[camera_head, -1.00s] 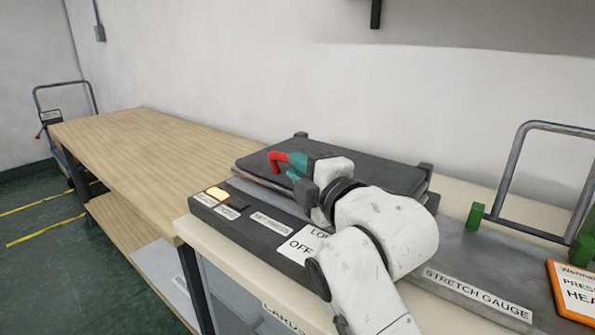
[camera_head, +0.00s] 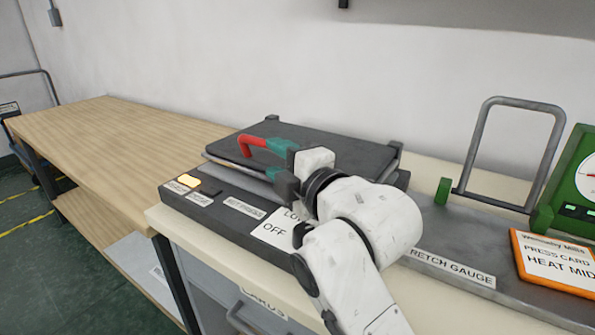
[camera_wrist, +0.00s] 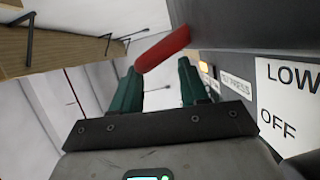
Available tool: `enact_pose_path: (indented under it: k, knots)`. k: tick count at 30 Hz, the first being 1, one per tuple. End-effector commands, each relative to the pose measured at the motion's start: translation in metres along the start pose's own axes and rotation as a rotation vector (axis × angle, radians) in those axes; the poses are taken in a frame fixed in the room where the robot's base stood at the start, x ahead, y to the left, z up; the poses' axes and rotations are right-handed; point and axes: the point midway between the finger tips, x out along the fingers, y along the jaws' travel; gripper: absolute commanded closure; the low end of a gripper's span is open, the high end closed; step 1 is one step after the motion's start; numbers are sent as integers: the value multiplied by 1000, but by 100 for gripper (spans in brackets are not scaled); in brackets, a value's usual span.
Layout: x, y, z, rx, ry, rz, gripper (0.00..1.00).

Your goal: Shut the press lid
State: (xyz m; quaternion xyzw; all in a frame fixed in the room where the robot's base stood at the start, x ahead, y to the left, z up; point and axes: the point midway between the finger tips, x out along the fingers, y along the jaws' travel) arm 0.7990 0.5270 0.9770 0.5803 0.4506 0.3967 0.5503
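The press has a dark flat lid (camera_head: 340,146) with a red handle (camera_head: 252,142) at its front left. The lid lies low and nearly level over a grey plate. My arm hides the front right, so I cannot tell whether it is fully down. My gripper (camera_head: 277,160) has green fingers and is beside the handle. In the wrist view, the fingers (camera_wrist: 158,90) are spread apart, and the red handle (camera_wrist: 163,48) crosses just beyond their tips, nearest the left one. I cannot tell whether they touch.
The press front panel (camera_head: 222,207) has a lit yellow button (camera_head: 189,181) and a LOW/OFF label. A wooden bench (camera_head: 110,135) is at left. At right are a stretch gauge (camera_head: 450,262), a metal hoop (camera_head: 510,150), a green dial (camera_head: 578,185) and an orange-framed press card (camera_head: 558,262).

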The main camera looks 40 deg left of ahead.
Motion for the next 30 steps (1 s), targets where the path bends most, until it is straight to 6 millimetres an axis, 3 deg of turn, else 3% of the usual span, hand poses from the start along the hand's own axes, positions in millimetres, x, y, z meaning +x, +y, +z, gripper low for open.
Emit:
enact_pose_path:
  k: [6, 13, 18, 30]
  knots:
    - [-45, 0, 1, 1, -3, -1, 58]
    - [-78, 0, -1, -3, 0, 1, 58]
    - [-87, 0, -2, -5, 2, -1, 58]
    - [-87, 1, -2, -6, 2, 0, 58]
